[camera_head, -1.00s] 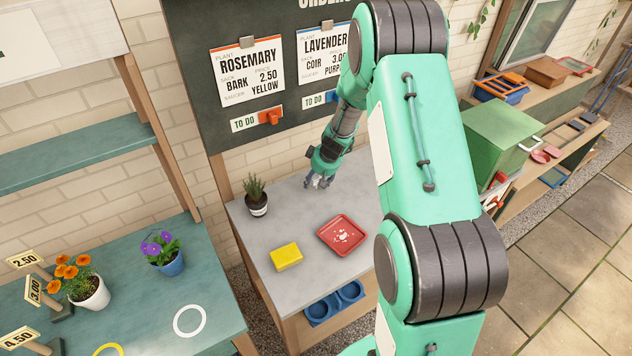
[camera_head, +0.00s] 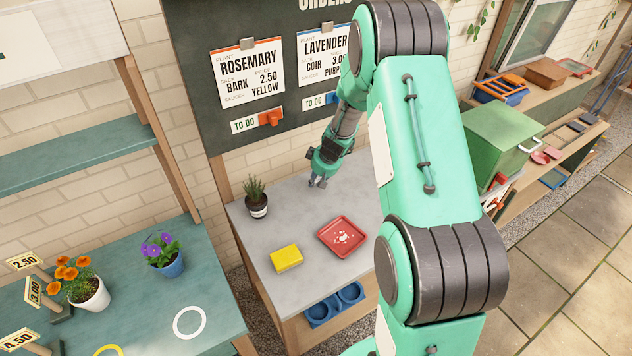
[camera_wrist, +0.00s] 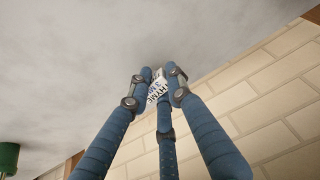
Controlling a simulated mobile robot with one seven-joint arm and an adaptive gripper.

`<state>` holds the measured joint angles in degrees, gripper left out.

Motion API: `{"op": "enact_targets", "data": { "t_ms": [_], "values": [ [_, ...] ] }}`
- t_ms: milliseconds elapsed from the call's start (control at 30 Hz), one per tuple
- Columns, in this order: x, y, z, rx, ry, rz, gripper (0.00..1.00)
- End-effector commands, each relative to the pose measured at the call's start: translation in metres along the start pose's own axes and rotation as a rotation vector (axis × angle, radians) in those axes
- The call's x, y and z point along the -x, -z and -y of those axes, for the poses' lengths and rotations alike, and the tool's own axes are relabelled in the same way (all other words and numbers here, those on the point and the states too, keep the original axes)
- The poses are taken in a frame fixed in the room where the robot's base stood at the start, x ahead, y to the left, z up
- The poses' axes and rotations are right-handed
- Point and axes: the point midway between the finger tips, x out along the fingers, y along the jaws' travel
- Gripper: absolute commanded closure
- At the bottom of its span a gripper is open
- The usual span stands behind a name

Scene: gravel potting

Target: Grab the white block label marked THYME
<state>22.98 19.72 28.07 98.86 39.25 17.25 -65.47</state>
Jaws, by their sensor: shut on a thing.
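The white block label (camera_wrist: 156,89) with dark lettering, partly readable as THYME, sits between my fingertips in the wrist view. My gripper (camera_wrist: 159,78) has its blue fingers closed around the label, which they partly cover. In the head view my gripper (camera_head: 318,182) points down at the back of the grey bench (camera_head: 292,215), right of a small potted plant (camera_head: 256,198). The label is too small and hidden to make out there. I cannot tell whether it still touches the bench.
A red tray (camera_head: 328,246) with white bits and a yellow block (camera_head: 286,258) lie on the bench in front of my gripper. The order board (camera_head: 215,120) hangs on the brick wall behind. Bare bench surrounds my gripper.

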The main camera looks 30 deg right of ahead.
Motion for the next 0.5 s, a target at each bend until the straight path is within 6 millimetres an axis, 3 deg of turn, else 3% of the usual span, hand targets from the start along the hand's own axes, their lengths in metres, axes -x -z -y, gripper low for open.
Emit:
{"op": "enact_targets", "data": {
  "t_ms": [367, 500],
  "values": [
    [0.035, 0.015, 0.000, 0.002, -0.001, -0.002, 0.97],
    [0.039, 0.000, 0.007, -0.001, 0.001, 0.000, 0.97]
  ]
}}
